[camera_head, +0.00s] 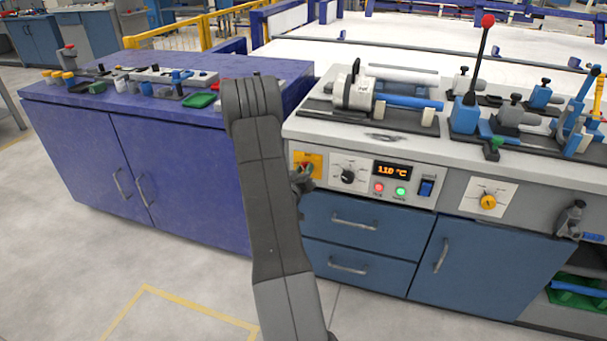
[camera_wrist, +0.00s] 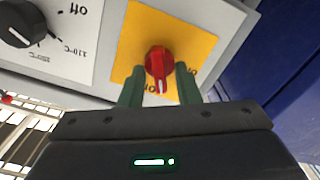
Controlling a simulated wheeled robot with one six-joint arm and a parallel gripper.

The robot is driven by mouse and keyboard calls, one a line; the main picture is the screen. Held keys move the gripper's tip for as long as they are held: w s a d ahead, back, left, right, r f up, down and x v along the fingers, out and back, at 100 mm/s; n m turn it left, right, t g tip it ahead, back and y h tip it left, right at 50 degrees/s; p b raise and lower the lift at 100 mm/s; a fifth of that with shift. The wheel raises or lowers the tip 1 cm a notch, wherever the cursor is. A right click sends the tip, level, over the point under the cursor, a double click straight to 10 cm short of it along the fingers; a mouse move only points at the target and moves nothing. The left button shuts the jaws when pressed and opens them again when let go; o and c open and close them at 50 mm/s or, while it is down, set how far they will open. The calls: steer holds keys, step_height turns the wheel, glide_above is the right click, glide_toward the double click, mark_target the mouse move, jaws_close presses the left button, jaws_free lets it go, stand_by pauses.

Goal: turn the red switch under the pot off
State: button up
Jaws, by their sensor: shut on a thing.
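The red switch (camera_wrist: 157,60) is a rotary knob on a yellow plate (camera_wrist: 197,42), seen upside down in the wrist view. My gripper (camera_wrist: 160,75) has one green finger on each side of the knob and is shut on it. A light line on the knob runs toward the gripper. In the head view, the yellow plate (camera_head: 317,158) is at the left end of the bench's front panel, and my arm and gripper partly cover the switch. No clear pot shows; a white cylindrical device (camera_head: 353,93) stands on the bench above.
A black temperature dial (camera_head: 347,177) sits right of the plate, then a display (camera_head: 392,170) reading about 110 °C, red and green lights, and a blue rocker switch (camera_head: 426,188). A purple cabinet (camera_head: 180,175) stands close on the left. The floor in front is clear.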

steer(key=n, duration=0.8)
steer(key=n+p, duration=0.1)
steer(key=n, duration=0.3)
steer(key=shift+a+f+n, duration=0.15)
steer(key=shift+f+n, duration=0.1)
steer(key=shift+n, duration=0.15)
stand_by(0.3)
steer(key=o, duration=0.6)
steer(key=v, duration=1.4)
steer(key=shift+w, duration=0.2)
